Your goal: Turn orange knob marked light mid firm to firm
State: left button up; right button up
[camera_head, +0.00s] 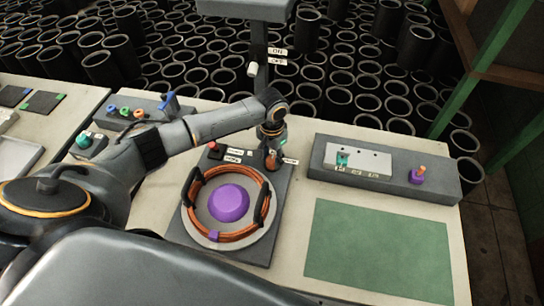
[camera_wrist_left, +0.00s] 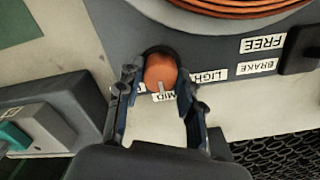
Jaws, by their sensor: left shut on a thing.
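The orange knob (camera_head: 271,161) stands at the upper right of the grey coil panel (camera_head: 262,222). In the left wrist view the orange knob (camera_wrist_left: 160,70) has a pale pointer line toward the MID label (camera_wrist_left: 166,97). The LIGHT label (camera_wrist_left: 208,76) is to its right, partly covered by a finger. The FIRM label cannot be read; the other finger covers that side. My left gripper (camera_head: 272,142) is over the knob from above. In the left wrist view its fingers (camera_wrist_left: 160,80) are on either side of the knob, shut on it. My right gripper is not in view.
A coil of orange tubing (camera_head: 247,236) surrounds a purple hub (camera_head: 229,203) near the knob. A red button (camera_head: 213,146) is to the left. A grey box (camera_head: 385,168) with a teal switch and purple-based lever stands at right. A green mat (camera_head: 380,250) is clear.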

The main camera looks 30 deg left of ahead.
pick_arm(q)
jog(key=shift+r+m+p, duration=0.15)
jog(key=shift+m+p, duration=0.6)
jog(key=shift+m, duration=0.35)
jog(key=m+p, duration=0.1)
jog(key=m, duration=0.1)
jog(key=shift+m, duration=0.3)
jog(key=m+p, duration=0.1)
jog(key=m, duration=0.2)
jog(key=shift+m, duration=1.1)
jog(key=o, duration=1.2)
jog(key=shift+c, duration=0.2)
